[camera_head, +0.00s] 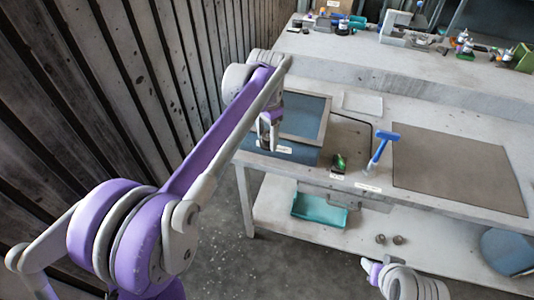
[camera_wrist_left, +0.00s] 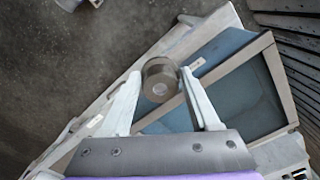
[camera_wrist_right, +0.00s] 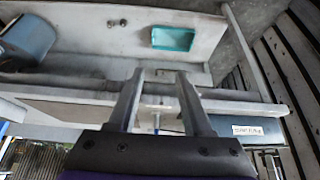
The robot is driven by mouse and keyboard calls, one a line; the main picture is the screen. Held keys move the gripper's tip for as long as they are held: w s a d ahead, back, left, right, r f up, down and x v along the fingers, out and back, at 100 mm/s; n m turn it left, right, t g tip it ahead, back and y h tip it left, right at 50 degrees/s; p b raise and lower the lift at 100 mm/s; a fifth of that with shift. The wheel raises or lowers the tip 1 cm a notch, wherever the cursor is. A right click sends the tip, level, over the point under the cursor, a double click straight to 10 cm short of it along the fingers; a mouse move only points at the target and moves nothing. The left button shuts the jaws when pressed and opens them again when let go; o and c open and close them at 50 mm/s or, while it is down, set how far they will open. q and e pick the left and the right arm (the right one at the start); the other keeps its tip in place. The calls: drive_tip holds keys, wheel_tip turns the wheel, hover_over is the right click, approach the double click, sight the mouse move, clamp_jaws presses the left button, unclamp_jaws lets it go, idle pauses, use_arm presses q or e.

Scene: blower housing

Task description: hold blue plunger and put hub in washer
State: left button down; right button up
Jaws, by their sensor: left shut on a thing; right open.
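My left gripper (camera_head: 268,145) is shut on a grey-brown cylindrical hub (camera_wrist_left: 158,80). The hub has a pale round centre and sits between the fingertips, above the left end of the workbench. The blue plunger (camera_head: 382,147), with a T-shaped top, stands on the bench to the right of the left gripper, with nothing gripping it. My right gripper (camera_wrist_right: 158,80) is open and empty, low in front of the bench; in the head view it is small at the lower right (camera_head: 371,268). I cannot make out a washer for certain.
A small green object (camera_head: 339,163) is beside the plunger. A dark mat (camera_head: 455,165) lies right. The lower shelf holds a teal bin (camera_head: 319,210) and two small round parts (camera_head: 389,240). Tools crowd the back ledge.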

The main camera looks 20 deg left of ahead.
drive_tip(key=shift+s, duration=0.2)
drive_tip(key=o, duration=0.8)
drive_tip(key=shift+w+r, duration=0.1)
wheel_tip(320, 180, up, 18)
drive_tip(key=r+g, duration=0.1)
drive_tip(key=g, duration=0.3)
hover_over(386, 138)
drive_tip(key=f, duration=0.8)
drive_tip(key=w+f, duration=0.1)
drive_tip(key=f, duration=0.3)
drive_tip(key=shift+w+d, duration=0.1)
drive_tip(key=shift+d, duration=0.15)
